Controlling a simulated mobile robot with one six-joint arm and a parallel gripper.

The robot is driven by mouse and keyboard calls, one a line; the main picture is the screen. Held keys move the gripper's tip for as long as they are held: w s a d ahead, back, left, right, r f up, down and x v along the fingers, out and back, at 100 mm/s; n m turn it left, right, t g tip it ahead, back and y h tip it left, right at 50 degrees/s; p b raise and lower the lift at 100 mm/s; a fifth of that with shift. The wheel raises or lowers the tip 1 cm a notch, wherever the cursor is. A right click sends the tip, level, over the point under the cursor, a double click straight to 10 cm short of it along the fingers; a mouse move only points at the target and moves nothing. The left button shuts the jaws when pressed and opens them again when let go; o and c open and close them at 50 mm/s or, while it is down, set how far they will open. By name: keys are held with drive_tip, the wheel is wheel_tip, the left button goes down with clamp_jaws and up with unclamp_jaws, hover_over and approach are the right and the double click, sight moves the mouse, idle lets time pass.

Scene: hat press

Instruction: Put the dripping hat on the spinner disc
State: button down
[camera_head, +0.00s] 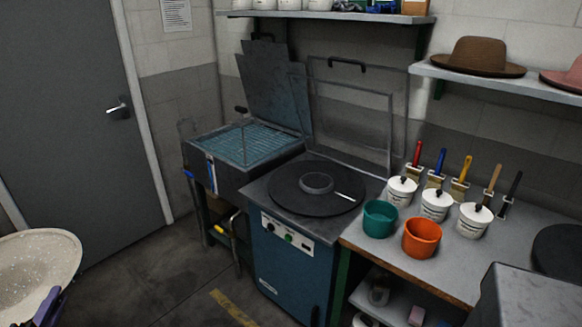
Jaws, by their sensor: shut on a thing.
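The dripping hat (38,262) is pale cream with speckles or drops on it. It is at the lower left edge, partly cut off by the frame. My gripper (50,303), partly in view with purple and dark parts, is shut on the hat's near edge at the bottom left. The spinner disc (290,197) is a round dark plate with a raised hub and a white mark, on top of a blue cabinet (285,262). The disc is bare, and its clear framed lid (350,115) stands open behind it. The hat is well to the left of the disc.
A tank with a teal grid (240,145) and a raised lid stands left of the spinner. On the bench to the right are a teal pot (380,218), an orange pot (421,238), white lidded tubs and brushes. A shelf with hats (477,56) hangs above. Open floor lies at front left.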

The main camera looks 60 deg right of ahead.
drive_tip(key=shift+d, duration=0.1)
drive_tip(key=shift+w+d, duration=0.15)
drive_tip(key=shift+d, duration=0.4)
drive_tip(key=s+d+r+m+g+h+b, duration=0.1)
drive_tip(key=s+d+m+g, duration=0.15)
drive_tip(key=d, duration=1.05)
drive_tip(key=s+d+m+g+h+b, duration=0.1)
drive_tip(key=s+d+m+g+h, duration=0.15)
drive_tip(key=d, duration=1.15)
drive_tip(key=s+d+r+m+g+b, duration=0.15)
drive_tip(key=d+g, duration=0.25)
drive_tip(key=d, duration=0.9)
drive_tip(key=s+d+r+m+g, duration=0.1)
drive_tip(key=s+d+m+g, duration=0.1)
drive_tip(key=s+d, duration=1)
drive_tip(key=s+d+r+m+g+b, duration=0.1)
drive_tip(key=s+d+g, duration=0.3)
drive_tip(key=s+d, duration=0.8)
drive_tip(key=s+d+r+m+g, duration=0.2)
drive_tip(key=s+d+m+g, duration=0.1)
drive_tip(key=s+d, duration=0.9)
drive_tip(key=shift+s+d+r+y, duration=0.3)
drive_tip(key=shift+d+y, duration=0.15)
drive_tip(key=shift+d, duration=0.55)
drive_tip(key=shift+f, duration=0.2)
